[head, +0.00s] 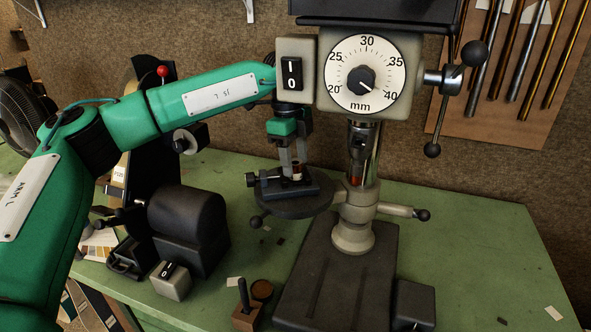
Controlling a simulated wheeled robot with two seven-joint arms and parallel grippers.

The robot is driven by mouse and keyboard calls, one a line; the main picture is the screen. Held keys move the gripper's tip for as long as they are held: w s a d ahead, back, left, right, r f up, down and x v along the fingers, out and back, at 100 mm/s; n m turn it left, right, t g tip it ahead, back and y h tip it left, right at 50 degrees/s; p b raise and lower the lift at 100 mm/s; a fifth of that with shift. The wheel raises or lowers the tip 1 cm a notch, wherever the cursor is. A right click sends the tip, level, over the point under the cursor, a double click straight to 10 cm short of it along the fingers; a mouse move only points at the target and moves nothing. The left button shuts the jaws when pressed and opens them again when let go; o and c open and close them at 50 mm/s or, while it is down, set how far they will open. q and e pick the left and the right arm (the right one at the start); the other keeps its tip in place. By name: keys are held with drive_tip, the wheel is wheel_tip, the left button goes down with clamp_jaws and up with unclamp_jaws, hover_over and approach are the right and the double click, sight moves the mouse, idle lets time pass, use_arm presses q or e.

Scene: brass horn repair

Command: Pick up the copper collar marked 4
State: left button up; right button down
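A small copper-brown piece (297,171), likely the collar, stands in the dark vise (270,188) on the drill press's round table. No mark 4 can be read on it at this size. My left gripper (294,169) points straight down over the vise, its two grey fingers apart from each other and their tips at the copper piece. I cannot tell whether the fingers touch or grip it. The fingers partly hide the piece. My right gripper is not in view.
The drill press column (357,205) stands close right of the gripper, with its dial (367,72) above. A lever (440,100) sticks out at the right. A black grinder-like machine (188,228) stands at the left. The green bench (470,250) is mostly clear at the right.

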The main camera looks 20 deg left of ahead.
use_arm(q)
drive_tip(key=c, duration=0.9)
drive_tip(key=shift+r, duration=0.1)
